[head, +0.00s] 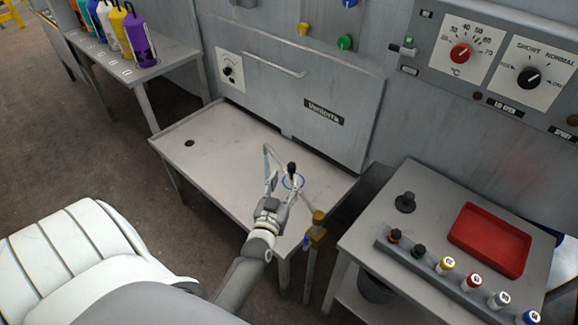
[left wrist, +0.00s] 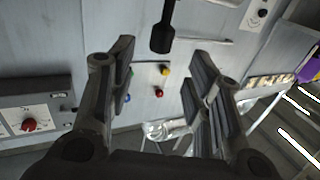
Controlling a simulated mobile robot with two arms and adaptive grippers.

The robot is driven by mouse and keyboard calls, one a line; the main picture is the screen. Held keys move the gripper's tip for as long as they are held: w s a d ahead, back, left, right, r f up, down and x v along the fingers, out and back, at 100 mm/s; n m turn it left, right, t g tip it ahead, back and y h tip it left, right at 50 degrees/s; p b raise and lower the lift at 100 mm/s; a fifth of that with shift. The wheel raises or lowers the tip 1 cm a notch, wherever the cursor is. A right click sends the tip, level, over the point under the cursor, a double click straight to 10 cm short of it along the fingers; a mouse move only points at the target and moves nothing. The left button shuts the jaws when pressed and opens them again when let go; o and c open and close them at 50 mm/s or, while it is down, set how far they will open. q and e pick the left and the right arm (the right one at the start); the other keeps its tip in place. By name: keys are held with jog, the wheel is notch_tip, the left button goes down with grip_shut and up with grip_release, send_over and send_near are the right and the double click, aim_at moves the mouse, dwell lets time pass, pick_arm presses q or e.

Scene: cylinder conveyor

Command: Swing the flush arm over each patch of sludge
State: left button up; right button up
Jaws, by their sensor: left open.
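A black knob (head: 292,168) stands over the grey metal table, with a blue ring (head: 299,181) close by it. A thin pale rod (head: 268,157) runs near the knob and looks like part of the flush arm; its joints are partly hidden by my gripper. My left gripper (head: 283,184) is open, close beside the knob; whether it touches cannot be told. In the left wrist view a black handle (left wrist: 163,28) hangs beyond the spread fingers, with nothing between the tips. No sludge patch can be clearly made out. My right gripper is out of view.
The metal table (head: 225,155) has a dark round spot (head: 189,143) at its left. A yellow fitting on a post (head: 317,232) stands at its front right corner. A side table holds a red tray (head: 490,240) and several small bottles. A grey panel wall rises behind.

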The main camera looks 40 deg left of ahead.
pick_arm(q)
jog(key=shift+v, duration=2.2)
